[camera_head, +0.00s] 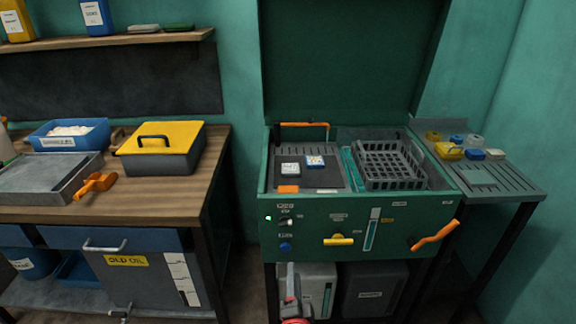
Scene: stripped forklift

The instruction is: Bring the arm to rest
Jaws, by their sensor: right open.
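My right gripper (292,285) shows only in part at the bottom edge, low in front of the green washing station (350,228). A grey finger and a red part below it are visible. It is open, with nothing seen in it, and it looks apart from the station's front panel. The rest of my right arm is below the picture. My left gripper is not seen.
The green station's lid (350,60) stands open above a grey basket (388,166). An orange handle (435,236) sticks out in front. A wooden bench (120,211) stands left, a slatted side shelf (505,182) right. Grey containers (375,290) stand below the station.

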